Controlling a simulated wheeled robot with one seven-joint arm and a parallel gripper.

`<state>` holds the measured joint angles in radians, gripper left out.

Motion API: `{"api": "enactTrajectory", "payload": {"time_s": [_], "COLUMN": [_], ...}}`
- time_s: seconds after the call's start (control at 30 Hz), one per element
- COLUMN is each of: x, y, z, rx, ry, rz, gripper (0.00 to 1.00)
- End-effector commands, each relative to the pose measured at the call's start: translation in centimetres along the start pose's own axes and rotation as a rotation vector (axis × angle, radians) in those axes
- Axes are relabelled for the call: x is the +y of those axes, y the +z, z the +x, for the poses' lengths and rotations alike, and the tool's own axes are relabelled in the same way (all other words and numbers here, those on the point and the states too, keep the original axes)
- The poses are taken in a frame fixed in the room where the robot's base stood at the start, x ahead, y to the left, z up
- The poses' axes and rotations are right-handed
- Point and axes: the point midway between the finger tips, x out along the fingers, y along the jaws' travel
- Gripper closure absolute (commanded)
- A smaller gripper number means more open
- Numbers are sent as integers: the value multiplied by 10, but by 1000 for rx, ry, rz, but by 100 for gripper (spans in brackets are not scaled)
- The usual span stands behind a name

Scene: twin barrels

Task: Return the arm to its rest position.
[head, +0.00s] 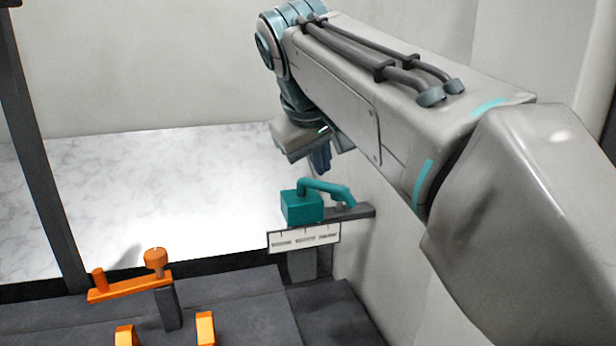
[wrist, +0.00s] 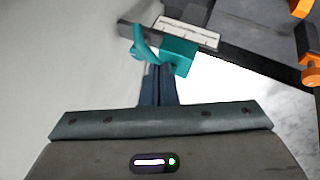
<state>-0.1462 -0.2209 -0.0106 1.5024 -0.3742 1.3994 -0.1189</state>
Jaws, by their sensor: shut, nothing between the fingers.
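My arm reaches from the right side of the head view across to the upper middle. My gripper (head: 321,158) points down there, partly hidden behind my own arm. In the wrist view, my gripper (wrist: 158,72) has its two dark fingers together, with nothing between them. A teal block with a curved teal handle (head: 302,207) sits on a dark bracket below my gripper in the head view. The teal block (wrist: 178,54) also shows just beyond the fingertips in the wrist view. I cannot tell whether the fingers touch it.
A white label plate (head: 304,239) with marks hangs below the teal block. An orange lever (head: 130,287) with an orange knob stands on a dark post at lower left. A dark upright post (head: 42,170) is at far left. A pale wall stands close on the right.

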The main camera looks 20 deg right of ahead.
Motion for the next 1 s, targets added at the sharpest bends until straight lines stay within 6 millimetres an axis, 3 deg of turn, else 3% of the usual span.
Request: {"api": "enactTrajectory", "payload": {"time_s": [0.2,0.37,0.57,0.8,1.0], "x": [2,-14,-56,-112,-147], "y": [4,22,74,155,211], "z": [-15,10,69,134,167], "rx": [-2,-26,-76,-145,-192], "ry": [-3,-43,-144,-260,-317], "rz": [0,8,52,156,242], "gripper": [100,100,100,100,100]}}
